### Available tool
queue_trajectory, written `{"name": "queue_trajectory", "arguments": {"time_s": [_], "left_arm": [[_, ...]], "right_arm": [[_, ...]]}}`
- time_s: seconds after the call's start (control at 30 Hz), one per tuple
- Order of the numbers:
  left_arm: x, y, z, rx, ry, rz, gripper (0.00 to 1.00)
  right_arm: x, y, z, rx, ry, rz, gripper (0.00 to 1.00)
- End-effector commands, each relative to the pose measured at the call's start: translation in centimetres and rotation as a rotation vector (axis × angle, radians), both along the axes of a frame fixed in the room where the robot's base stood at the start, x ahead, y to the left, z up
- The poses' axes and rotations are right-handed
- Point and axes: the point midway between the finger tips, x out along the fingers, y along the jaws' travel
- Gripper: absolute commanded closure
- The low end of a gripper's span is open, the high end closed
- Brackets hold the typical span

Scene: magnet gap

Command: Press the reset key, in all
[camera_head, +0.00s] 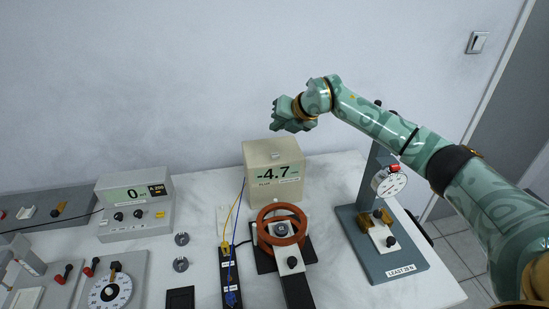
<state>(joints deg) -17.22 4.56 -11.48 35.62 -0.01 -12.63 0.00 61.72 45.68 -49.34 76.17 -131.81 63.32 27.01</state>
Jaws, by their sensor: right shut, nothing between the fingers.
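My right gripper (284,121) is shut and empty, held in the air above and behind the top of a beige meter box (258,203). The box's green display reads -4.7, with the word FLUX under it. A small pale raised piece (276,155) shows on its face above the display; I cannot read any mark on it, so I cannot tell whether it is the reset key. A second, grey meter box (135,222) at the left reads 0 and has a small yellow key (160,214). My left gripper is out of view.
In front of the beige box stands a red-brown ring (282,229) on a dark base. A grey stand with a dial gauge (389,181) is at the right. Cables run beside a black strip (230,280). Two small dark discs lie on the white table (335,190).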

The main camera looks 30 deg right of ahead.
Motion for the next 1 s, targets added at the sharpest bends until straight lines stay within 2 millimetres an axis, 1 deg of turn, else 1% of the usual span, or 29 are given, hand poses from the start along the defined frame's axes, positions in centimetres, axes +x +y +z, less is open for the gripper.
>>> {"name": "queue_trajectory", "arguments": {"time_s": [0.03, 0.27, 0.4, 0.57, 1.0], "left_arm": [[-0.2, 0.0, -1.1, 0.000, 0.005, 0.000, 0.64], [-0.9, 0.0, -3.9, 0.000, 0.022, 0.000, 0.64], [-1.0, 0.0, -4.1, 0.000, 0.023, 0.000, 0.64], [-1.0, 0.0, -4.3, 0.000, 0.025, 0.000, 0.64], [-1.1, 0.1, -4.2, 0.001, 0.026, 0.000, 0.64]], "right_arm": [[0.0, 0.0, -1.4, 0.001, 0.003, 0.000, 1.00], [0.0, 0.0, -4.9, -0.001, 0.005, 0.001, 1.00], [0.0, 0.0, -6.0, -0.001, 0.003, 0.001, 1.00], [0.0, 0.0, -6.6, -0.001, 0.000, 0.001, 1.00], [0.0, 0.0, -6.6, -0.001, 0.000, 0.001, 1.00]]}}
